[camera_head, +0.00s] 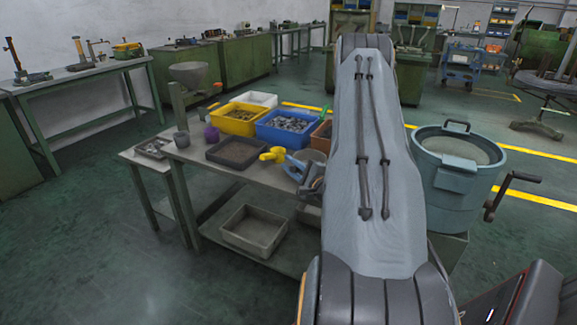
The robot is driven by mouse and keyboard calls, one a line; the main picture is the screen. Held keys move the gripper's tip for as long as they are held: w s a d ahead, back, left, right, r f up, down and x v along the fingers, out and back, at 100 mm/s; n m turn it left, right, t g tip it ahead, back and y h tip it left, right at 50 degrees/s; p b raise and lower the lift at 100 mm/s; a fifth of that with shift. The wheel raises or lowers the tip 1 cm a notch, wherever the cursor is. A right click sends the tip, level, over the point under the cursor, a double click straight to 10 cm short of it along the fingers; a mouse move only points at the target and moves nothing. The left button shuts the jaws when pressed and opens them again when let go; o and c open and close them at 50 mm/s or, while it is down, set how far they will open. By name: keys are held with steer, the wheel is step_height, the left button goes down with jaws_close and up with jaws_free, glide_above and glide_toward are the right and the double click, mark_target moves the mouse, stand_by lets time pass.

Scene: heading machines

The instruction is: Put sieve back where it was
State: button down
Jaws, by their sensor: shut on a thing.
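My gripper (309,183) shows only in part, at the left side of my arm, low over the right part of the grey table. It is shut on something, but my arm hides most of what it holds. A yellow piece (273,154) and a pale blue-grey rounded piece (295,166) show just left of and above it. I cannot tell whether these belong to one thing, or whether that is the sieve. A dark shallow square tray (237,153) with brownish contents lies on the table, left of the yellow piece. No sieve can be made out for certain.
A blue tub (457,205) with a crank stands right. Left floor is clear.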

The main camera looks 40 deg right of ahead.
steer(key=shift+f, duration=0.15)
steer(key=c, duration=1.6)
jaws_free()
steer(key=shift+r, duration=0.2)
steer(key=s, duration=0.4)
steer(key=s+b, duration=0.1)
steer(key=s, duration=0.3)
steer(key=s+a, duration=0.1)
steer(key=s, duration=0.3)
steer(key=shift+b, duration=0.3)
steer(key=shift+d, duration=0.1)
steer(key=shift+w, duration=0.1)
